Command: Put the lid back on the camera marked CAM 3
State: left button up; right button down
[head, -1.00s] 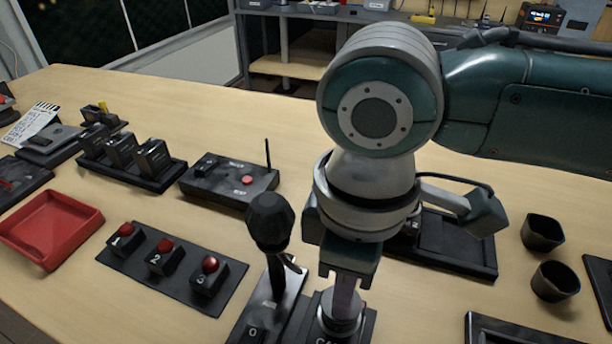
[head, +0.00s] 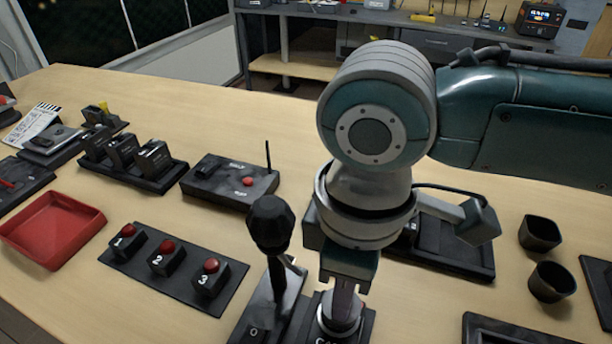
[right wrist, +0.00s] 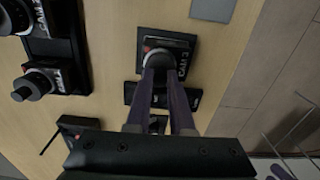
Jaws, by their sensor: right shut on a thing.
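My right gripper (head: 341,312) points straight down over a dark camera stand at the bottom edge of the head view. In the right wrist view the same gripper (right wrist: 160,70) is shut on a small grey round lid (right wrist: 158,58). The lid is at the lens of the camera (right wrist: 182,46); I cannot tell whether it is seated. The camera's white label starts with CAM, but its number is not readable. In the head view the label is cut off by the frame edge. My left gripper is not in view.
A black-knobbed lever (head: 270,222) stands close left of my right gripper. Left of it are a panel with red buttons (head: 167,246) and a red tray (head: 50,228). Two black cups (head: 540,232) stand at right. Other cameras (right wrist: 38,82) show in the wrist view.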

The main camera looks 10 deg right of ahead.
jog(key=shift+p, duration=0.3)
dwell(0.5)
dwell(0.4)
jog(key=shift+c, duration=1.1)
grip_release()
jog(key=shift+r, duration=0.1)
notch_tip(320, 180, up, 7)
jog(key=p, duration=0.8)
grip_shut()
dwell(0.3)
